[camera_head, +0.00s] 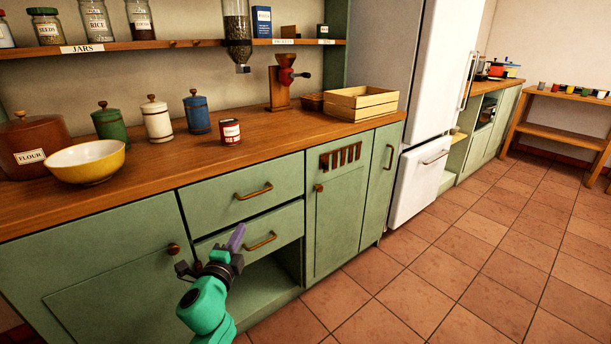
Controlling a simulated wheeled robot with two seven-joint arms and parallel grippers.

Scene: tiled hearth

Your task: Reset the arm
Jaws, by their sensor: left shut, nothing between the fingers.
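My left gripper (236,238) is shut and empty at the end of my green left arm. It is in front of the green cabinet (105,275), close to the drawer fronts; I cannot tell whether it touches them. The lower drawer (283,231) with its brass handle lies just right of the gripper, above an open shelf space. My right gripper is not in view.
The wooden counter (270,135) holds a yellow bowl (87,163), canisters, a red tin (230,132) and a wooden crate (361,104). A white fridge (436,70) stands right of the cabinet. The tiled floor (480,260) on the right is clear.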

